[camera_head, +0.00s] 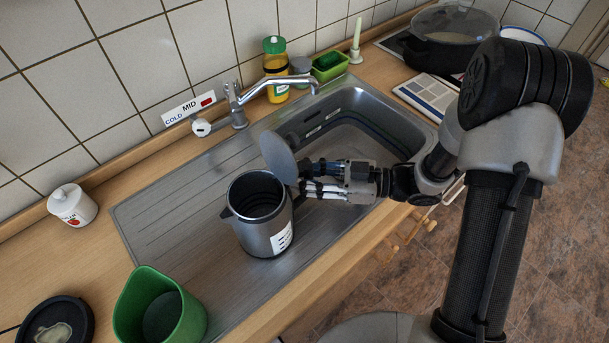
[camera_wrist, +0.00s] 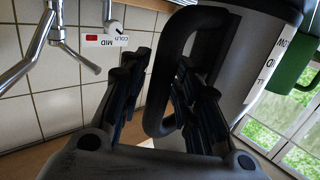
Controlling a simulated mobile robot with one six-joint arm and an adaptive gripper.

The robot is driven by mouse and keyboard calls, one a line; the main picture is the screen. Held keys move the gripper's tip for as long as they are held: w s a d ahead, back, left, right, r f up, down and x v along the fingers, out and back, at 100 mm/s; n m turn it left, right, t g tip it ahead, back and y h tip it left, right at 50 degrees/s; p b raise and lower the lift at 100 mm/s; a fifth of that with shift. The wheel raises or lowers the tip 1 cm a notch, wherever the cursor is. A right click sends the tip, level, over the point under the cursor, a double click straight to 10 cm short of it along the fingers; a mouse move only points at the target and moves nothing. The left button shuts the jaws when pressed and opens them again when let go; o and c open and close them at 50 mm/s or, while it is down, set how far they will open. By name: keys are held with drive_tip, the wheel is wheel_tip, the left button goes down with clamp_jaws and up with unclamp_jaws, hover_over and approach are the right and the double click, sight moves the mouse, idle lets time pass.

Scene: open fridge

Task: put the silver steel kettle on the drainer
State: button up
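The silver steel kettle (camera_head: 262,230) appears upright on the ridged metal drainer (camera_head: 170,212) left of the sink basin. Its round lid (camera_head: 279,158) is raised open on the side toward my gripper. My gripper (camera_head: 318,182) reaches in from the right at the kettle's handle side. The wrist view shows the dark handle (camera_wrist: 163,85) between the two fingers of my gripper (camera_wrist: 160,75). The fingers look spread, with a gap between the left finger and the handle. The kettle's contact with the drainer is hard to judge exactly.
A green container (camera_head: 150,308) and a black round base (camera_head: 58,322) stand on the counter at the lower left. A white jar (camera_head: 72,205) is by the wall. The tap (camera_head: 238,105) rises behind the drainer. A dark pot (camera_head: 450,35) is at the back right.

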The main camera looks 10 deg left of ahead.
drive_tip(key=shift+o, duration=0.4)
drive_tip(key=shift+r, duration=0.15)
drive_tip(key=shift+d+r, duration=0.1)
drive_tip(key=shift+d, duration=0.3)
drive_tip(key=d+p, duration=0.3)
drive_tip(key=d, duration=0.8)
drive_tip(key=shift+w+r, duration=0.15)
drive_tip(key=shift+r, duration=0.2)
